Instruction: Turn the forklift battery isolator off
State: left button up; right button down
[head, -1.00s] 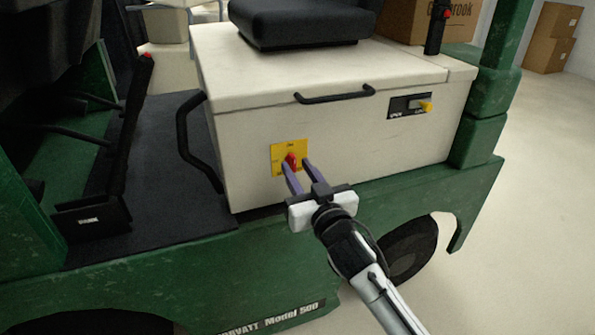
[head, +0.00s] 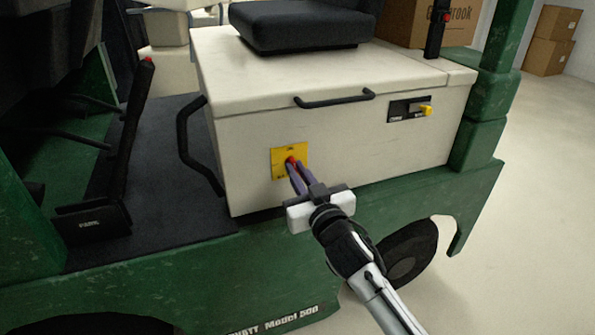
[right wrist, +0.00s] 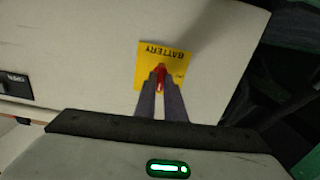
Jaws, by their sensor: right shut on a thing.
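The battery isolator is a red handle (head: 291,161) on a yellow plate (head: 277,164), set in the cream side panel of the green forklift. In the right wrist view the red handle (right wrist: 160,75) sits between the fingertips, and the yellow plate (right wrist: 180,62) behind it reads "BATTERY", upside down in that view. My right gripper (head: 295,171) is shut on the red handle, its two fingers close together. The fingers hide part of the handle and plate, and I cannot read the handle's setting. My left gripper is not in view.
A black grab bar (head: 190,145) curves out left of the plate, and a black lid handle (head: 335,97) is above it. A black panel with a yellow switch (head: 426,110) is at the upper right. The green chassis step (head: 240,260) runs below.

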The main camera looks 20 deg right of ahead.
pick_arm(q)
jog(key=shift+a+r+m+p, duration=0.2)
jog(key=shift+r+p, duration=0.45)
jog(key=shift+p, duration=0.8)
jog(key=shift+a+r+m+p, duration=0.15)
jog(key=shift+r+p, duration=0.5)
jog(key=shift+p, duration=0.75)
pick_arm(e)
jog(key=shift+a+f+n, duration=0.1)
jog(key=shift+f+n, duration=0.05)
jog(key=shift+n, duration=4.2)
jog(key=shift+a+f+n, duration=0.1)
jog(key=shift+n, duration=4.25)
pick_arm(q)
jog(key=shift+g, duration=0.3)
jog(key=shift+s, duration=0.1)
pick_arm(e)
jog(key=c, duration=1.8)
grip_release()
jog(key=shift+c, duration=0.2)
jog(key=shift+s, duration=0.1)
